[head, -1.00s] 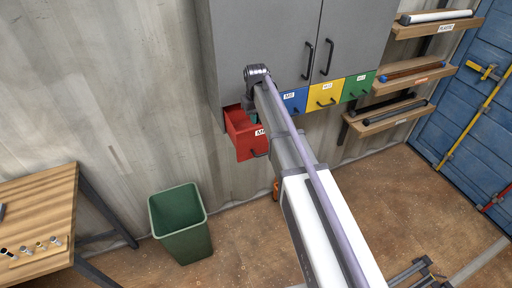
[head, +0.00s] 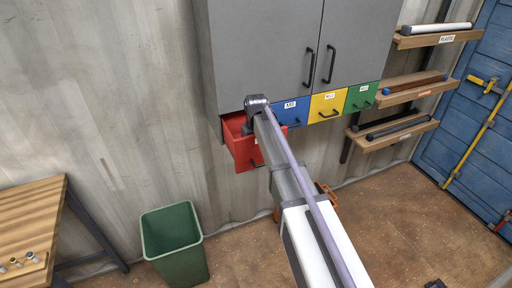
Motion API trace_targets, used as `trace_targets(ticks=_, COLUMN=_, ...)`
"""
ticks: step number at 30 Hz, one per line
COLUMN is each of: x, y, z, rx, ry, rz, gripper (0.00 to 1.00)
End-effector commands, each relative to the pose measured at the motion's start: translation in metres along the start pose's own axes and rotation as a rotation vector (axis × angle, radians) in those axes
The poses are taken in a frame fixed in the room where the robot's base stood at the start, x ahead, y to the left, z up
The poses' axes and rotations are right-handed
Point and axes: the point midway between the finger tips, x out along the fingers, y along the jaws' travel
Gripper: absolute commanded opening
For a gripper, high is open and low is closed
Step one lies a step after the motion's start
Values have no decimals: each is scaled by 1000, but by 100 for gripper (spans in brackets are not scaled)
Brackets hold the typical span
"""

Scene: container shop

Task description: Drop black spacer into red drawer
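The red drawer (head: 243,153) is pulled out under the left end of the grey wall cabinet, with part of its inside showing. My gripper (head: 247,130) is at the drawer's opening, pointing down, mostly hidden behind the wrist and arm. Its fingers are too small and covered to tell if they are open or shut. I cannot make out the black spacer in the head view. It may be hidden by my gripper or the drawer wall.
Closed blue (head: 293,109), yellow (head: 327,106) and green (head: 361,97) drawers are right of the red one. A green bin (head: 173,246) stands on the floor. A wooden table (head: 30,220) with small parts is at left. Wall shelves (head: 405,131) hold rods at right.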

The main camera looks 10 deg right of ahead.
Motion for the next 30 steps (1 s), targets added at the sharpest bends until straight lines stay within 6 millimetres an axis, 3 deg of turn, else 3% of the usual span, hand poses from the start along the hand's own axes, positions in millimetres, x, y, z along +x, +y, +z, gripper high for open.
trace_targets(ticks=9, x=7, y=0, z=0, rx=0, ry=1, rz=0, gripper=0)
trace_targets(ticks=10, x=7, y=0, z=0, rx=0, ry=1, rz=0, gripper=16)
trace_targets(ticks=17, x=8, y=0, z=0, rx=0, ry=2, rz=0, gripper=38)
trace_targets(ticks=25, x=6, y=0, z=0, rx=0, ry=2, rz=0, gripper=38)
trace_targets(ticks=30, x=-16, y=0, z=0, rx=0, ry=2, rz=0, gripper=38)
